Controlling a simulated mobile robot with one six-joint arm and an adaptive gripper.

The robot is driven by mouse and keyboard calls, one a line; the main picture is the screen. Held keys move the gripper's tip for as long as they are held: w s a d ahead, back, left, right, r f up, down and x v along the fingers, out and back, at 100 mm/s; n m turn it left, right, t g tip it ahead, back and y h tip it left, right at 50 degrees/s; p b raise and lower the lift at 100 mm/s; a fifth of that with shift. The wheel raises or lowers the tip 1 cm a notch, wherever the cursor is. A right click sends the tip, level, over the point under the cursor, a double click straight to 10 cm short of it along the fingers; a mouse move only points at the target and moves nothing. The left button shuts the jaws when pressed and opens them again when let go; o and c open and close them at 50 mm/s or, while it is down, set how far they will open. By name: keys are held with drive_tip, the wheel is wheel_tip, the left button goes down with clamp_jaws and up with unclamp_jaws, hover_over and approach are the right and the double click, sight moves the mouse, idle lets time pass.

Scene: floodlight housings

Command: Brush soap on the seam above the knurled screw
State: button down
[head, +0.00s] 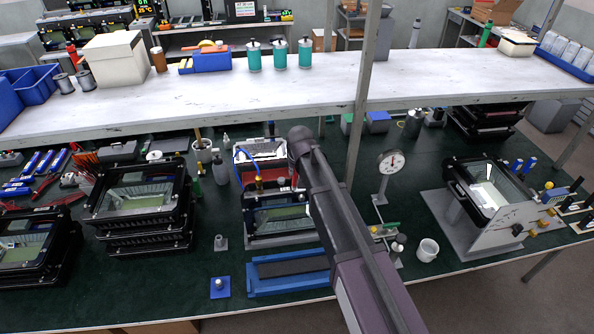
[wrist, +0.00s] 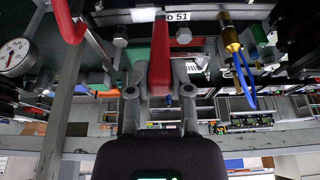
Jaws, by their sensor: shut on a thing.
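My gripper (wrist: 160,90) is shut on a red handle (wrist: 161,55), likely the brush, in the wrist view. The handle points up the picture towards a black housing edge with a white label ending in "51"; bristles are not distinguishable. Grey bolt-like heads (wrist: 120,36) sit either side of the handle; I cannot tell which is the knurled screw. A brass fitting (wrist: 232,40) with blue tubing is to the right. In the head view, the black floodlight housing (head: 284,220) stands mid-bench; my arm crosses its right side and hides my gripper and the seam.
A dial gauge (head: 391,163) on a stand and a white mug (head: 427,250) stand right of my arm. A blue tray (head: 290,287) lies in front of the housing. Stacked housings (head: 140,200) stand left. A shelf (head: 270,90) and its post (head: 362,100) are close behind.

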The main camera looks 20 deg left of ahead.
drive_tip(key=shift+r+p, duration=3)
drive_tip(key=shift+r, duration=0.05)
drive_tip(key=shift+f, duration=0.15)
